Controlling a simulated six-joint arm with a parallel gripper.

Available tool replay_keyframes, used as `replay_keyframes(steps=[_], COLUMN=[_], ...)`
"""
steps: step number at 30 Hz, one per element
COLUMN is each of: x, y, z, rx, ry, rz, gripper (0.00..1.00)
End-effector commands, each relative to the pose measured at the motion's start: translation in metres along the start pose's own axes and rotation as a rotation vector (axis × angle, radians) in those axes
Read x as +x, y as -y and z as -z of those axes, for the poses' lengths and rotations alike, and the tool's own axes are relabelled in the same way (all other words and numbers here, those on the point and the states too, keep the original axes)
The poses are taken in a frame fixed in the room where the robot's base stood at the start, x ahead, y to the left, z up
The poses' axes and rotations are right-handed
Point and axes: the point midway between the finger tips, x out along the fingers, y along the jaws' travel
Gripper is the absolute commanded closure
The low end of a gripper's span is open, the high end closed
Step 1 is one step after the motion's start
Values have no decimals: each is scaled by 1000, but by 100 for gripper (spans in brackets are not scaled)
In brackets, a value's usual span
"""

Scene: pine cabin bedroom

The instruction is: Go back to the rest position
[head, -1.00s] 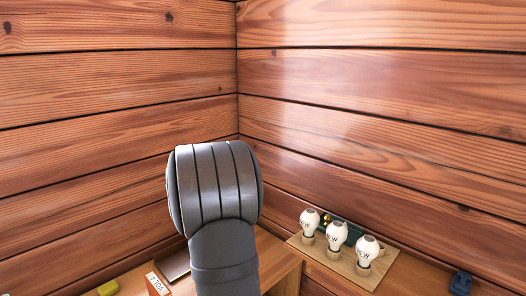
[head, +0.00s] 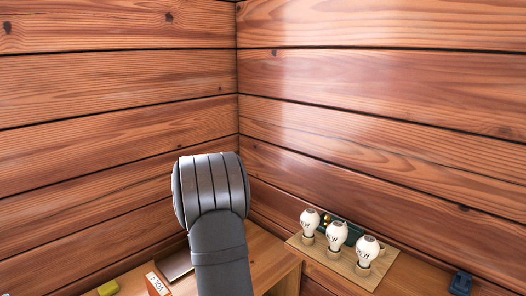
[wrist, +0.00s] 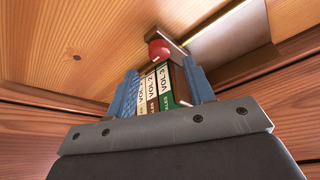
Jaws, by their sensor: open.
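In the wrist view my gripper (wrist: 160,68) is open, with one blue finger at the left and one at the right. Upright books (wrist: 160,88) with white VOL labels, one with a green spine, show in the gap between the fingers. I cannot tell how far beyond the fingertips they stand. In the head view my grey arm rises in front of the room corner; the gripper itself is hidden there.
A red knob-like thing (wrist: 158,49) shows above the books. On the right, a wooden board (head: 346,263) holds three white bulbs (head: 337,233). A dark blue object (head: 460,282) is farther right. A red-and-white VOL item (head: 156,285) and a yellow item (head: 108,288) are at lower left.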

Motion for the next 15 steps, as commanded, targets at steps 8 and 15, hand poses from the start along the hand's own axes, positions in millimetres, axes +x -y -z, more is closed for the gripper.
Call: replay_keyframes(steps=[8, 15], x=[46, 43], y=[0, -2], z=[-1, 0], rx=[-3, -104], ry=[1, 0], rz=[1, 44], gripper=[51, 51])
